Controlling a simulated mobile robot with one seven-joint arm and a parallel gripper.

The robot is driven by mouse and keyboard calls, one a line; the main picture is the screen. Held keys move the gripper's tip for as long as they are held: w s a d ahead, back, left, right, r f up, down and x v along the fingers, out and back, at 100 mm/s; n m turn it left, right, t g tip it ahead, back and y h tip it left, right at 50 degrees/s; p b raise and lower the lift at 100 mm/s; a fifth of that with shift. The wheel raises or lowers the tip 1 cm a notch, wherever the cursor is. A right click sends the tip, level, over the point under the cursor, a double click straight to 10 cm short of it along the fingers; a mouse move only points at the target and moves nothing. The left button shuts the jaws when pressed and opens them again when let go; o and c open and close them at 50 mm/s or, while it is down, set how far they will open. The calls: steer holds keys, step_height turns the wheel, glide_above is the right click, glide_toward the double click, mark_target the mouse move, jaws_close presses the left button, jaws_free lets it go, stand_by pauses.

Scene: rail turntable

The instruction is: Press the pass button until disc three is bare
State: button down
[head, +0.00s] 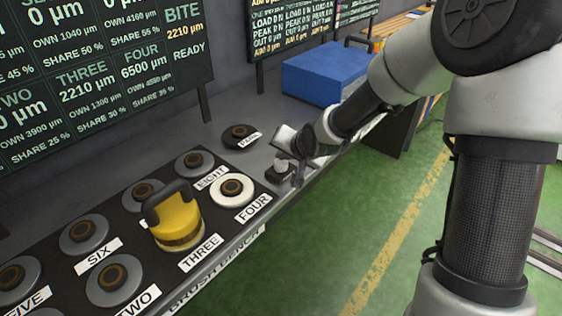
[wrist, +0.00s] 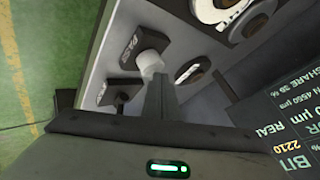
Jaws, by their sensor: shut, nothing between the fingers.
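In the head view, a yellow block brush with a black handle (head: 177,216) sits on disc three, beside the THREE label (head: 200,253), and covers most of the disc. The pass button shows in the wrist view as a pale cap (wrist: 149,62) on a dark base, with a PASS label (wrist: 128,42) beside it. My gripper (wrist: 157,82) is shut and empty, its fingertips close to the cap; I cannot tell whether they touch.
Disc four (head: 233,190) has a white top; the other discs in view are grey. A dark round park spot (head: 240,132) lies behind the button. A board (head: 100,70) reads THREE 2210 µm and BITE READY. A blue box (head: 325,75) stands farther back. Green floor (head: 400,220) is open in front.

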mark_target(283, 164)
steer(key=shift+f+b, duration=0.35)
steer(key=shift+f, duration=0.15)
stand_by(0.5)
steer(key=shift+r, duration=0.15)
steer(key=shift+r+p, duration=0.85)
steer(key=shift+r, duration=0.05)
steer(key=shift+r, duration=0.1)
step_height(283, 164, up, 5)
steer(key=p, duration=0.4)
stand_by(0.5)
